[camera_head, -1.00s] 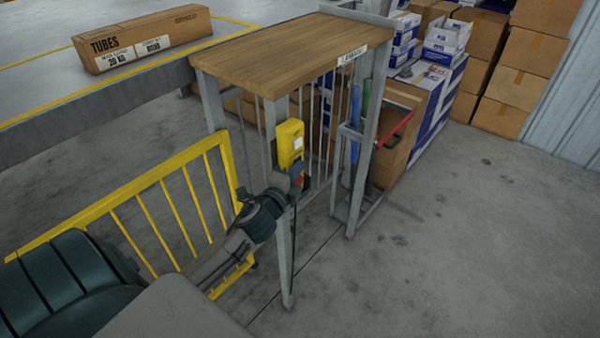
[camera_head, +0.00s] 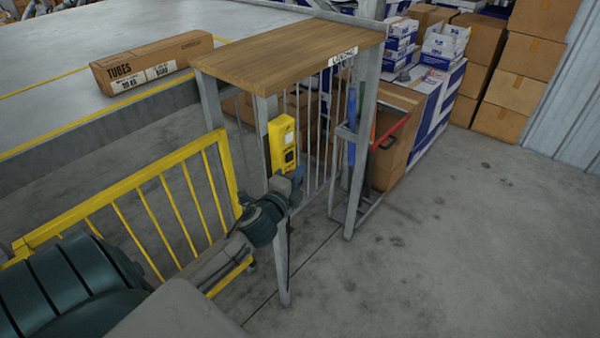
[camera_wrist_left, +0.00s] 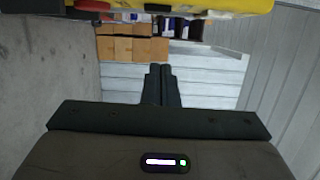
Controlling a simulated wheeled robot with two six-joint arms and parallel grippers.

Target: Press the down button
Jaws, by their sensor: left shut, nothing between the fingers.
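In the left wrist view, the shut, empty fingers (camera_wrist_left: 161,76) point away below the yellow box (camera_wrist_left: 190,9), which crosses the top edge. Whether the fingertips touch the box cannot be told. My right gripper is not in view.
A yellow railing (camera_head: 225,165) stands left of the post. The wooden top (camera_head: 290,55) is above the box. A platform (camera_head: 60,80) at the left carries a TUBES carton (camera_head: 150,62). The right floor is clear.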

